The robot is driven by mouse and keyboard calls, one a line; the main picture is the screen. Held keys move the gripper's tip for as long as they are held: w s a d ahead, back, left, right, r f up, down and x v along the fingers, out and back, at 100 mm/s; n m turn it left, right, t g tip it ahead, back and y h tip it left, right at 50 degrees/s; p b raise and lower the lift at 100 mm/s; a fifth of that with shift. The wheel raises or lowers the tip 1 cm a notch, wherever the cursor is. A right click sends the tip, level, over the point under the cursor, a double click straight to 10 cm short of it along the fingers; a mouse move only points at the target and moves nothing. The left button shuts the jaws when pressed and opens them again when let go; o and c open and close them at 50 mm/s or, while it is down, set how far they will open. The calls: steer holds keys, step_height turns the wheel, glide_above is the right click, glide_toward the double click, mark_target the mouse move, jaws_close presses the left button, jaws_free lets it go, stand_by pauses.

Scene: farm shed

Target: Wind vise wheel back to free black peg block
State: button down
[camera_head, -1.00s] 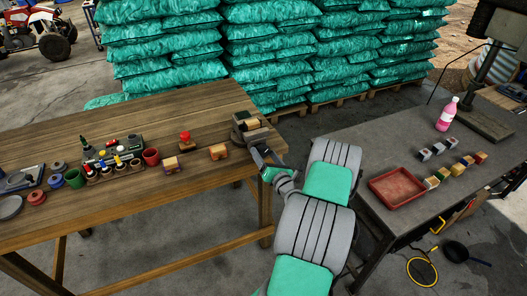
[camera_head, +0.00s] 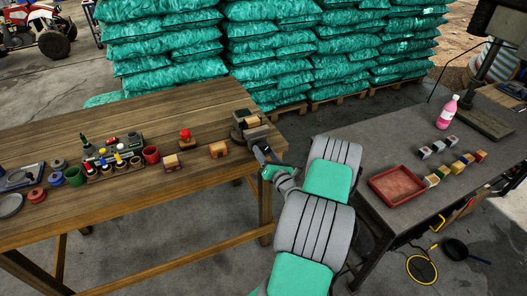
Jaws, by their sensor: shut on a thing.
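The vise (camera_head: 248,124) is a small dark grey block at the right end of the wooden table, with a wood-coloured piece on its top. My gripper (camera_head: 262,153) is at the vise's near right side, by the table's edge. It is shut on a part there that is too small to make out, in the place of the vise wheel. The black peg block cannot be told apart in or around the vise at this size. My arm comes in from the lower right and covers part of the space beside the table.
The wooden table (camera_head: 110,205) carries small wooden blocks (camera_head: 218,149), a red cup (camera_head: 151,155), a green cup (camera_head: 74,176) and a bottle rack. A grey table (camera_head: 400,150) with a red tray (camera_head: 397,186) and a pink bottle (camera_head: 446,113) stands right. Teal sacks (camera_head: 270,45) are stacked behind.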

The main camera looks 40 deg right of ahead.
steer(key=shift+f, duration=0.1)
steer(key=c, duration=2.2)
jaws_free()
steer(key=n+b, duration=0.1)
steer(key=n, duration=0.1)
steer(key=n+b, duration=0.2)
steer(key=shift+f, duration=0.3)
steer(key=c, duration=2.2)
jaws_free()
steer(key=n+b, duration=0.3)
steer(key=n, duration=0.1)
steer(key=shift+n, duration=0.4)
steer(key=n+b, duration=0.2)
steer(key=shift+n, duration=0.4)
steer(key=c, duration=2.2)
jaws_free()
steer(key=n+b, duration=0.4)
steer(key=n, duration=0.1)
steer(key=shift+f+b, duration=0.15)
steer(key=shift+b, duration=0.15)
steer(key=n+b, duration=0.6)
steer(key=n, duration=0.1)
steer(key=shift+s, duration=0.1)
steer(key=c, duration=0.9)
jaws_free()
steer(key=shift+r+p, duration=0.6)
steer(key=shift+r, duration=0.05)
steer(key=shift+o, duration=1.4)
steer(key=shift+f, duration=0.1)
